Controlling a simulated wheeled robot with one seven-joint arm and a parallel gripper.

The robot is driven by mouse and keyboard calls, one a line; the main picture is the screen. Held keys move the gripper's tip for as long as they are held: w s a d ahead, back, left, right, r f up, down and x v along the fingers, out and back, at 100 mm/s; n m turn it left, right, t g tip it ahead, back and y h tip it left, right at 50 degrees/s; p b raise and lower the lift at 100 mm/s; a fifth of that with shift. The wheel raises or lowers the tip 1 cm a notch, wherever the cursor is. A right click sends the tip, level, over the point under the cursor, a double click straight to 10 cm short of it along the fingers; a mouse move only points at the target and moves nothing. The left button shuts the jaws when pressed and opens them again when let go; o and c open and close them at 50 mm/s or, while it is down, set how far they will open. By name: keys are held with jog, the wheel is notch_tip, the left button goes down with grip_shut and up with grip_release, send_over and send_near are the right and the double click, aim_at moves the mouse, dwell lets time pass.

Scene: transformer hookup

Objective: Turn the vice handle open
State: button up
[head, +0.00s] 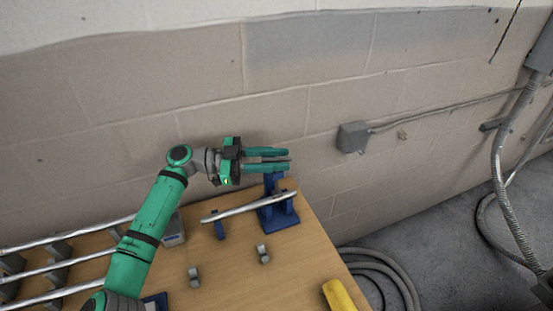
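A blue vice (280,212) stands at the far right corner of the wooden bench, with a silver rod (236,211) running left from it. A blue upright part of the vice (272,184) rises to just below my gripper's fingers. My green gripper (280,160) is at the vice's top, fingers pointing right and parted. A thin dark grey strip shows between the fingers; I cannot tell whether it is the handle or part of the gripper. The vice handle is not clearly visible. I cannot tell whether the fingers touch the vice.
A small blue support (219,229) stands under the rod's left end. Two grey clips (194,277) (263,254) stand on the bench (240,285). A yellow object (338,295) is at its right edge. Several silver rods (60,265) lie left. The wall is close behind.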

jog(key=shift+w, duration=0.1)
jog(key=shift+c, duration=0.4)
jog(key=shift+a, duration=0.15)
grip_shut()
jog(key=shift+r+n+t, duration=0.15)
jog(key=shift+n+t, duration=0.15)
jog(key=shift+t, duration=0.3)
